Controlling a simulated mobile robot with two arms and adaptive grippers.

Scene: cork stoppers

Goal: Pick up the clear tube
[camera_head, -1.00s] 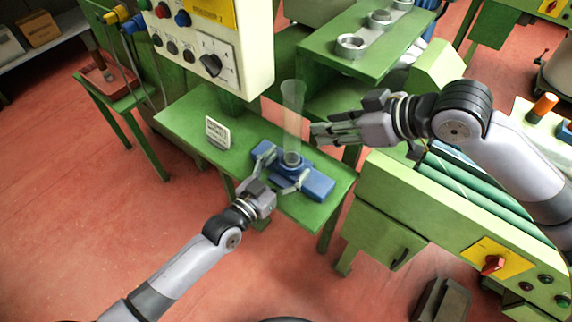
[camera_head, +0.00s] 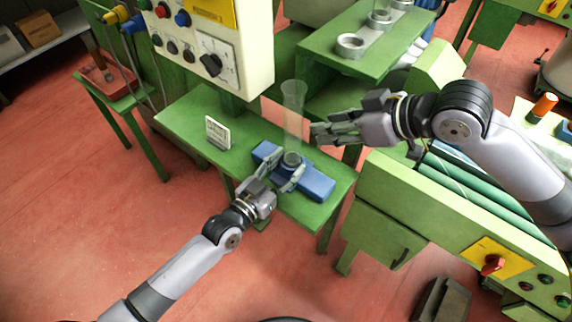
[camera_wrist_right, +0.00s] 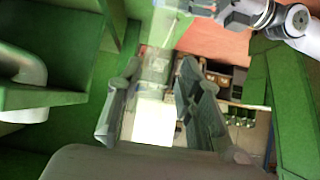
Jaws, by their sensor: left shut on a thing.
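The clear tube (camera_head: 293,108) stands upright, flared at its top, with its foot in the round socket of a blue holder (camera_head: 318,184) on the green table. My left gripper (camera_head: 284,172) is shut low down around the holder's round socket, at the tube's foot; its fingers partly hide the contact. My right gripper (camera_head: 314,134) is beside the tube on its right, at about mid-height, with its fingers pointing at it. In the right wrist view its two fingers (camera_wrist_right: 150,105) are apart, and a faint clear shape shows beyond them.
A small white sign (camera_head: 217,132) stands on the green table (camera_head: 186,118) left of the holder. A control box (camera_head: 210,45) hangs over the table's back. A green bench with metal rings (camera_head: 350,45) is behind, and a green machine (camera_head: 400,195) is at right.

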